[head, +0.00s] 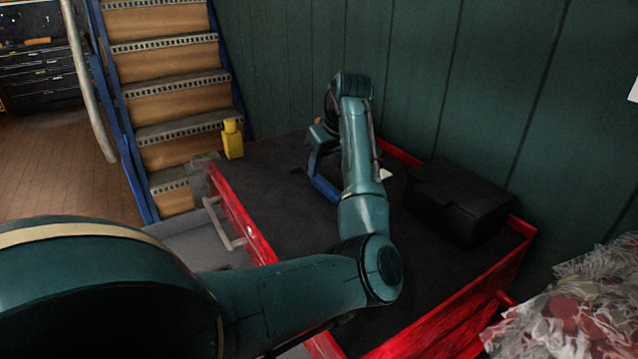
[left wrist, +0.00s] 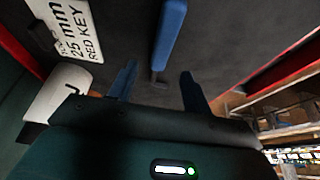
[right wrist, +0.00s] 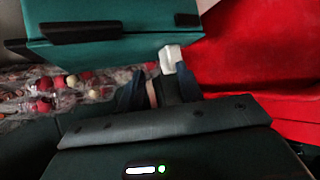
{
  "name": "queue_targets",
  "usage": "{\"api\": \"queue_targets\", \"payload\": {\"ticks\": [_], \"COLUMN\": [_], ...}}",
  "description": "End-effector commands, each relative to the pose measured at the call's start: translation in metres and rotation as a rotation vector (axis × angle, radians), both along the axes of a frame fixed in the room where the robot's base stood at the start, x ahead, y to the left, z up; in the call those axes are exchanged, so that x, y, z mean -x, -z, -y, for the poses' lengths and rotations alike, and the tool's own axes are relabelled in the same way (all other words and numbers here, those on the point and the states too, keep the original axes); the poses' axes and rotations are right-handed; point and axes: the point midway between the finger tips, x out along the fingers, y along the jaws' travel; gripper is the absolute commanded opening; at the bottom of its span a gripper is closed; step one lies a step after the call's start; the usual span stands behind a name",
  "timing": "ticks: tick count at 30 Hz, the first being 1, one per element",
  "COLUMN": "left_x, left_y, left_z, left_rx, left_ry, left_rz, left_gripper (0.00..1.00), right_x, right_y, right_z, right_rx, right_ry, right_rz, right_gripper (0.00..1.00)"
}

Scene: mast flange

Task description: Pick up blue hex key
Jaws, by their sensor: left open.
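The blue hex key (head: 325,188) lies on the dark mat of the red cart, partly hidden by my left arm in the head view. In the left wrist view its long blue shaft (left wrist: 170,32) points up the picture, and its dark lower end is near the gap between my fingers. My left gripper (left wrist: 159,88) is open, its two fingers on either side of that end. I cannot tell whether they touch it. In the right wrist view my right gripper (right wrist: 159,86) has its fingers apart, with a dark, white-tipped shape (right wrist: 170,56) between or behind them.
The cart (head: 250,225) has raised red edges. A green wall runs behind.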

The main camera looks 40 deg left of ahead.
Motion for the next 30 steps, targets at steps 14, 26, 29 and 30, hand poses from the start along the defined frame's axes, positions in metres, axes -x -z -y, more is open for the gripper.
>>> {"api": "queue_targets", "payload": {"ticks": [14, 26, 29, 30], "left_x": [-0.006, -0.006, -0.006, -0.006], "left_y": [0.048, 0.048, 0.047, 0.047], "left_z": [-0.019, -0.019, -0.019, -0.019], "left_rx": [0.001, 0.001, 0.001, 0.001], "left_ry": [-0.001, -0.001, -0.001, -0.001], "left_rz": [0.0, 0.0, 0.0, 0.0], "left_gripper": [0.49, 0.31, 0.23, 0.2], "right_x": [-0.003, -0.004, -0.005, -0.005], "right_y": [-0.001, -0.003, -0.003, -0.003], "right_z": [0.004, 0.004, 0.004, 0.004], "right_rx": [0.008, 0.006, 0.006, 0.006], "right_ry": [0.012, 0.014, 0.014, 0.014], "right_rz": [-0.011, -0.006, -0.004, -0.004], "right_gripper": [0.36, 0.36, 0.36, 0.36]}}
